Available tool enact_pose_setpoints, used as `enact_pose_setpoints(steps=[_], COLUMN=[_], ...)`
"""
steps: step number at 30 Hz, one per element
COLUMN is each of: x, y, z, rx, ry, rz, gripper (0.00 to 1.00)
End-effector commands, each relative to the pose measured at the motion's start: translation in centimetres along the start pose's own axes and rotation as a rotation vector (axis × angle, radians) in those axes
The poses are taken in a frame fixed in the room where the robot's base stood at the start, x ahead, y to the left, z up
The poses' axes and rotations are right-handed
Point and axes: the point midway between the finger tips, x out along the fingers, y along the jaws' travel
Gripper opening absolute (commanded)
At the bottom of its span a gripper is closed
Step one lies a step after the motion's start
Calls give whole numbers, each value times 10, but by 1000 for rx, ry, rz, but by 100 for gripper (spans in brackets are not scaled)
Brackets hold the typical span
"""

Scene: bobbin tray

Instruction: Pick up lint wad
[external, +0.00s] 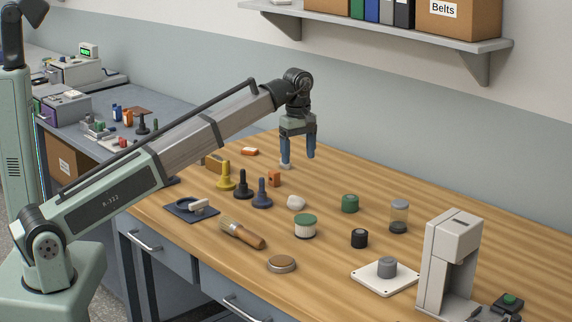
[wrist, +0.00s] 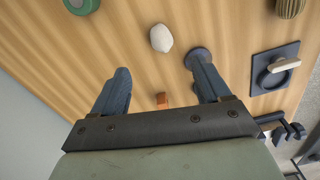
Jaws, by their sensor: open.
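The lint wad (external: 296,202) is a small off-white lump lying on the wooden bench, between the dark blue peg and the green-lidded spool. In the wrist view the lint wad (wrist: 161,38) lies beyond the fingertips, roughly centred between them. My gripper (external: 298,161) has two blue fingers, apart and pointing down, with nothing between them. It hangs above the bench, higher in the picture than the wad and apart from it. In the wrist view my gripper (wrist: 158,72) shows its spread fingers, and the right one partly covers a dark round base.
Yellow (external: 226,177), black (external: 243,185) and dark blue (external: 262,194) pegs and an orange block (external: 274,179) stand left of the wad. A green-lidded spool (external: 305,227), a green bobbin (external: 350,203) and a brush (external: 242,233) are also nearby. Bare bench lies right of my gripper.

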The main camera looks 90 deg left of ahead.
Motion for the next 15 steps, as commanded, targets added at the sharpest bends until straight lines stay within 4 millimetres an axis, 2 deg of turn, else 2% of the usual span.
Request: enact_pose_setpoints(steps=[1,5,15], x=[-1,5,60], y=[-1,-3,-4], z=[-7,-13,-12], rx=[-10,-20,-18], ry=[4,8,8], rz=[-3,-7,-8], gripper=[76,76,76])
